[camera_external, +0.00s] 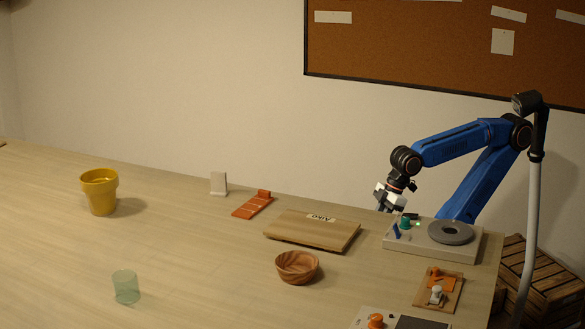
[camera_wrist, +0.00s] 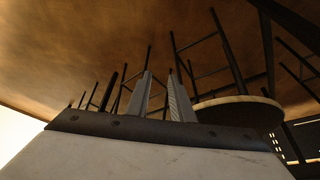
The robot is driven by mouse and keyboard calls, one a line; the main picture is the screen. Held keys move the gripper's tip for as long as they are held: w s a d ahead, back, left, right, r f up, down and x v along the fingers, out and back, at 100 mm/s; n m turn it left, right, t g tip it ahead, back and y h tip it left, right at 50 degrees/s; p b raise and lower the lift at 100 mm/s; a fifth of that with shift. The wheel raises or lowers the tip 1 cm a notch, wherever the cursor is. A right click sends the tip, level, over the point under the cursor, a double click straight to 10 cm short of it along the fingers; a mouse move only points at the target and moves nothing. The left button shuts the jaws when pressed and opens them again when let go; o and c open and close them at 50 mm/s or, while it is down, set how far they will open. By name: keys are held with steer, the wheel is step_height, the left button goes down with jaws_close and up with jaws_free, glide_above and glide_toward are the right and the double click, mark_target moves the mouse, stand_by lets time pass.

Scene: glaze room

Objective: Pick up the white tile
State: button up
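My gripper (camera_external: 385,206) is at the right, by the back left of the grey box, well away from the upright tile. In the wrist view my two grey fingers (camera_wrist: 160,92) stand apart with nothing visible between them. No tile can be made out in the wrist view.
The grey box with a round disc (camera_external: 450,232) stands at the right. A yellow pot (camera_external: 100,191) and a greenish glass (camera_external: 126,287) stand left. The table between them is clear.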

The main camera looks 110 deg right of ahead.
steer(key=shift+o, duration=1.1)
steer(key=w+d+r+m+h, duration=0.1)
steer(key=w+d+r+m, duration=0.2)
steer(key=w+r, duration=1.85)
steer(key=w+d+r+m+g+h, duration=0.1)
steer(key=w+d+r+m, duration=0.15)
steer(key=w+r, duration=0.7)
steer(key=w+d+r+m, duration=0.1)
steer(key=w+d+r, duration=0.35)
steer(key=w, duration=0.75)
glide_toward(219, 191)
steer(key=shift+w+d, duration=0.2)
steer(key=shift+d, duration=0.7)
steer(key=shift+w+x, duration=0.15)
steer(key=shift+x, duration=1.3)
steer(key=shift+w+x, duration=0.15)
steer(key=shift+x, duration=1.35)
steer(key=shift+a+r, duration=0.15)
steer(key=shift+a, duration=0.05)
jaws_close()
